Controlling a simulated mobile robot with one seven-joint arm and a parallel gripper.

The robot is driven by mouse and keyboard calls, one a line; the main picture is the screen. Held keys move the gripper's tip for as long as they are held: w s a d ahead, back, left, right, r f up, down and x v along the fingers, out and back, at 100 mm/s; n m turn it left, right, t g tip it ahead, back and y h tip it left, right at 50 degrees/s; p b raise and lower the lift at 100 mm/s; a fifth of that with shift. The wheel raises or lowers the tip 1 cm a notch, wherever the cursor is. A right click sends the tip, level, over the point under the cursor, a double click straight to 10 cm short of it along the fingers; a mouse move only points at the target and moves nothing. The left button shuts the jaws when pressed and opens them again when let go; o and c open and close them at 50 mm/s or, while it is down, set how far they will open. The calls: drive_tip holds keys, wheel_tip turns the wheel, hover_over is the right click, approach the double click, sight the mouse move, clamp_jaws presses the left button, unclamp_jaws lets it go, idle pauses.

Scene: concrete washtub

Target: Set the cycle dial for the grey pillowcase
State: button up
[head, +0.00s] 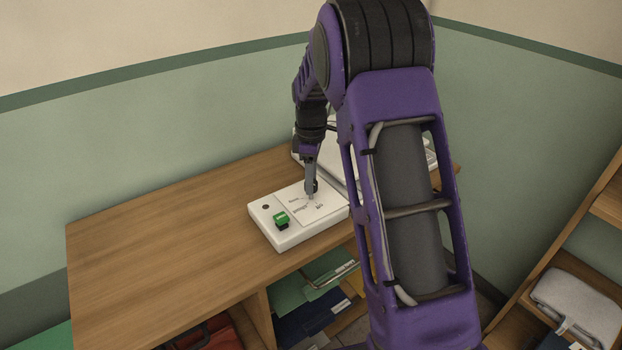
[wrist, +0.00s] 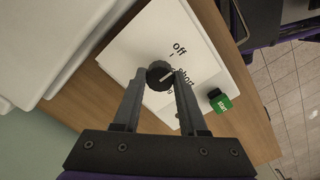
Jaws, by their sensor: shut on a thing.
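The cycle dial (wrist: 160,74) is a round dark knob on a white control box (head: 292,237). In the wrist view a pale pointer line on it slants to the upper right, toward the printed labels. One label reads "off" and one below it looks like "short"; the others are partly hidden by my finger. My gripper (wrist: 158,82) is shut on the dial, a finger on each side. In the head view my gripper (head: 311,187) points down onto the box and covers most of the dial. A folded light grey cloth (head: 580,307) lies on a shelf at the lower right; I cannot tell whether it is the pillowcase.
A green button (head: 281,218) sits at the box's near left corner. A larger white appliance (head: 425,156) stands behind, partly hidden by my arm. The wooden top (head: 160,250) is bare on the left. Folded coloured items (head: 330,284) lie on shelves below.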

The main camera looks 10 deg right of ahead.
clamp_jaws()
drive_tip(key=shift+m, duration=0.3)
drive_tip(key=m+p, duration=0.2)
drive_tip(key=m, duration=0.3)
drive_tip(key=shift+r, duration=0.1)
drive_tip(key=m+p, duration=0.2)
drive_tip(key=m, duration=0.4)
drive_tip(key=m+p, duration=0.1)
drive_tip(key=m, duration=0.5)
drive_tip(key=shift+m, duration=0.3)
drive_tip(key=m+p, duration=0.1)
drive_tip(key=m, duration=0.4)
drive_tip(key=shift+m+p, duration=0.4)
